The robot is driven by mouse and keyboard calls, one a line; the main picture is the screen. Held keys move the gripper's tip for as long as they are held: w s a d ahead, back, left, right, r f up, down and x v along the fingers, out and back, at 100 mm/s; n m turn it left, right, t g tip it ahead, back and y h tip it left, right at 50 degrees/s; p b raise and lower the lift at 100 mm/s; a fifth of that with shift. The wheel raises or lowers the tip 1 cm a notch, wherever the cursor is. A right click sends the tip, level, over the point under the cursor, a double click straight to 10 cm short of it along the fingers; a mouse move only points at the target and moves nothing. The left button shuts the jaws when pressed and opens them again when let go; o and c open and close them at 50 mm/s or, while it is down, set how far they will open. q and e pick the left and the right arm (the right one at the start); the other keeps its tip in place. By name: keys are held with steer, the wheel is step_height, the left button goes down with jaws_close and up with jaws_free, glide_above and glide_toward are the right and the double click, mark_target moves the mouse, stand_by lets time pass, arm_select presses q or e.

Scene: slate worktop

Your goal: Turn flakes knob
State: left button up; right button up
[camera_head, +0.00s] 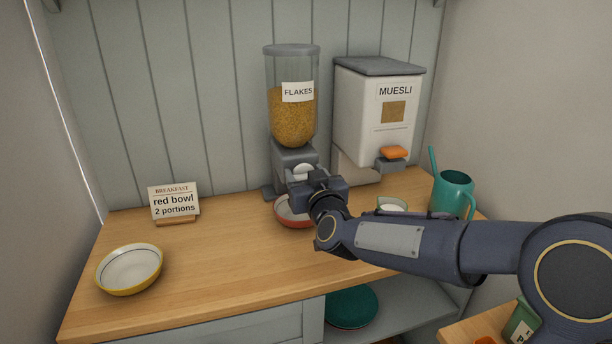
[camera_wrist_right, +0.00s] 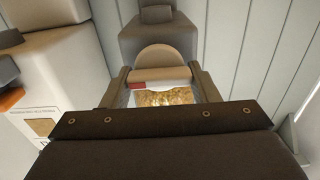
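The flakes dispenser (camera_head: 291,112) stands against the back wall, its clear hopper holding golden flakes under a FLAKES label. Its pale round knob (camera_head: 303,172) shows just above my right gripper (camera_head: 298,186), which hides part of the front. In the right wrist view, the pale knob (camera_wrist_right: 160,74) with a red mark lies between the two fingers of my right gripper (camera_wrist_right: 160,78). The fingers stand apart, close to its sides; I cannot tell whether they press on it. A red bowl (camera_head: 285,212) sits below the spout, partly hidden. My left gripper is not in view.
A muesli dispenser (camera_head: 375,118) with an orange lever stands right of the flakes. A card (camera_head: 174,202) reads red bowl, 2 portions. A yellow bowl (camera_head: 129,269) is front left; the left-centre worktop is clear.

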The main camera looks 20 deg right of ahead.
steer(key=shift+c, duration=0.9)
steer(key=m+b, duration=0.2)
steer(key=m, duration=0.1)
steer(key=shift+d+f+b, duration=0.1)
steer(key=shift+f+b, duration=0.05)
steer(key=shift+b, duration=0.15)
steer(key=m+b, duration=0.3)
steer(key=m, duration=0.2)
steer(key=shift+d+f+m, duration=0.1)
steer(key=shift+m, duration=0.3)
steer(key=m+b, duration=0.2)
steer(key=m, duration=0.3)
steer(key=shift+d+f+b, duration=0.1)
steer(key=shift+b, duration=0.3)
steer(key=shift+m+b, duration=0.85)
steer(key=shift+m, duration=1.35)
